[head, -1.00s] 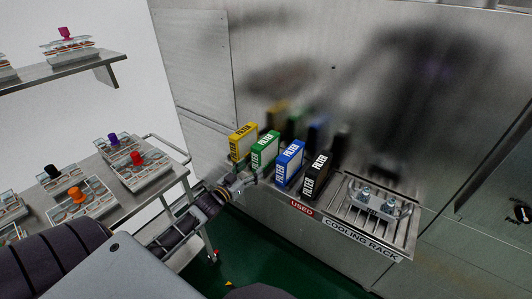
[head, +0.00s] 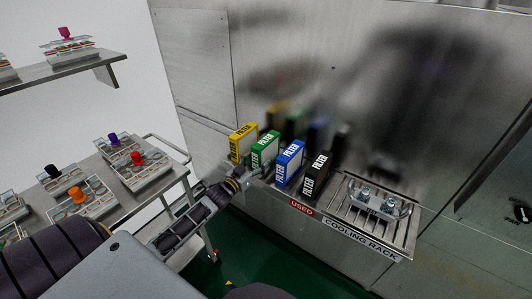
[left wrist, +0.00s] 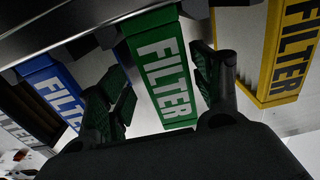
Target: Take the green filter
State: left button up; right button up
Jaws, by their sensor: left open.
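The green filter (head: 265,149) stands in a row between the yellow filter (head: 243,142) and the blue filter (head: 290,162) on the steel ledge. My left gripper (head: 256,175) is open at the lower front of the green filter. In the left wrist view the green filter (left wrist: 160,72) shows between the two spread fingers of my left gripper (left wrist: 163,92), with gaps visible on both sides. I cannot tell whether a finger touches it. The blue filter (left wrist: 52,92) is left of the fingers and the yellow filter (left wrist: 290,55) is right. My right gripper is not in view.
A black filter (head: 316,176) stands right of the blue one. Beside it is a cooling rack (head: 400,232) with a clear-topped metal holder (head: 380,201). A trolley (head: 160,190) with several capped trays stands at the left. Neighbouring filters leave narrow side room.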

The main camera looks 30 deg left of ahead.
aim_at(263, 142)
pick_arm(q)
jog(key=shift+w, duration=0.15)
jog(key=shift+w+a+r+p, duration=0.15)
jog(key=shift+w, duration=0.65)
jog(key=shift+w+a+r+p, duration=0.1)
jog(key=shift+w+a+p, duration=0.05)
jog(key=shift+w, duration=0.65)
jog(key=shift+w+d, duration=0.1)
jog(key=shift+w, duration=0.8)
jog(key=c, duration=1.2)
jog(key=shift+r, duration=0.15)
jog(key=shift+c, duration=0.2)
jog(key=shift+r, duration=4.85)
